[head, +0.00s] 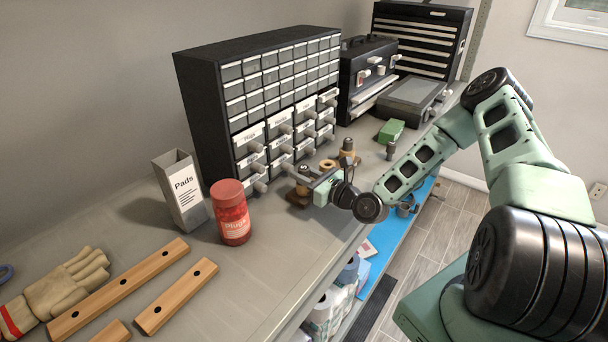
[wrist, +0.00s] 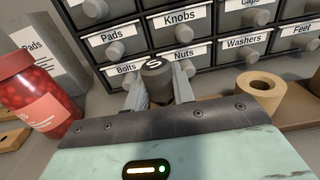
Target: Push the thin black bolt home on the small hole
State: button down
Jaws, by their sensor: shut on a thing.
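My gripper (head: 306,182) is low over the bench, in front of the drawer cabinet. In the wrist view its two fingers (wrist: 158,92) are shut on a dark, round-headed piece with a pale mark on top, which looks like the black bolt (wrist: 156,72); its dark head also shows in the head view (head: 303,171). Its lower end is hidden behind my gripper, so I cannot tell whether it sits in a hole. A pale wooden collar with a round opening (wrist: 261,89) stands to the right; it shows in the head view too (head: 327,164). The small hole is not clearly visible.
The labelled drawer cabinet (head: 250,97) rises close behind my gripper. A red jar (head: 231,212) and a grey Pads box (head: 180,191) stand to the left. A dark-topped piece (head: 347,145) and another dark piece (head: 390,151) stand to the right. The front left bench has drilled wooden strips (head: 120,288).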

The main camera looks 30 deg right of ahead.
jog(key=shift+f+b, duration=0.5)
jog(key=shift+f, duration=0.15)
jog(key=c, duration=1.1)
grip_release()
jog(key=shift+s, duration=0.1)
jog(key=shift+s+d+f, duration=0.1)
jog(key=shift+s+d, duration=0.1)
jog(key=shift+s, duration=0.1)
jog(key=b+v, duration=0.2)
jog(key=v, duration=0.6)
jog(key=b+v, duration=0.2)
jog(key=v, duration=0.6)
jog(key=shift+r, duration=0.2)
jog(key=shift+s+f, duration=0.1)
jog(key=shift+s, duration=0.2)
